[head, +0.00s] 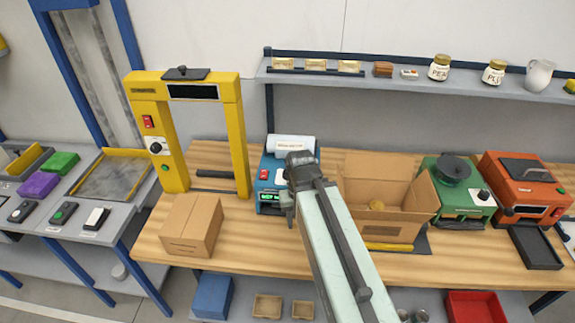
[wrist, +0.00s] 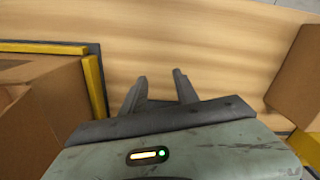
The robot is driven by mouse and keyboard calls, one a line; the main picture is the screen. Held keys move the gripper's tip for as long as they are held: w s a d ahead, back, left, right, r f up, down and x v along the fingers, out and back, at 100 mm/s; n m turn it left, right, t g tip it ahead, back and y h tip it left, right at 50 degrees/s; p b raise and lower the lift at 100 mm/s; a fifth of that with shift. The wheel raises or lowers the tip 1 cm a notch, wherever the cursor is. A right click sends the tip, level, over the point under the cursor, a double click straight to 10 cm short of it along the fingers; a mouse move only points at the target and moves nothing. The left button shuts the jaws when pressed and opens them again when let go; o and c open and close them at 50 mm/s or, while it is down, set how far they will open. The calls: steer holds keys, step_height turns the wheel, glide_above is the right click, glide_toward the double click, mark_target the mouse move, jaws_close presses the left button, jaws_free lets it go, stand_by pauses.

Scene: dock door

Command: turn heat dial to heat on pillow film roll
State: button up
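The blue pillow film machine (head: 270,165) stands on the wooden bench, with a white film roll (head: 290,143) on top. Its front shows a red control (head: 264,174), a white control (head: 280,176) and a lit green display (head: 269,197). I cannot make out the heat dial; my arm covers the right part of the front. My gripper (head: 289,216) is in front of the machine, small and partly hidden by my arm. In the wrist view my gripper (wrist: 159,86) has its two fingers apart with bare bench between them. The machine is not seen there.
An open carton (head: 372,220) stands right of my arm and a closed box (head: 192,226) left of it. A yellow frame (head: 178,135) rises at the left. A green machine (head: 455,190) and an orange machine (head: 525,190) stand right.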

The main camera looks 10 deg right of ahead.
steer(key=o, duration=0.4)
steer(key=shift+w+r, duration=0.1)
steer(key=shift+r, duration=0.05)
steer(key=w+r+n+p, duration=0.2)
steer(key=r+p, duration=0.6)
steer(key=w+r+n+p, duration=0.2)
steer(key=w+r+p, duration=0.1)
steer(key=r+p, duration=0.6)
steer(key=w+n, duration=0.3)
steer(key=n, duration=0.3)
steer(key=w+n, duration=0.3)
steer(key=n, duration=0.2)
steer(key=w+f+n, duration=0.1)
steer(key=w+n, duration=0.2)
steer(key=n, duration=0.3)
steer(key=shift+w+n+b, duration=0.2)
steer(key=shift+n+b, duration=0.1)
steer(key=shift+b, duration=0.05)
steer(key=shift+w+n, duration=0.25)
steer(key=shift+n, duration=0.65)
step_height(320, 180, down, 8)
steer(key=b, duration=0.8)
steer(key=shift+r, duration=0.1)
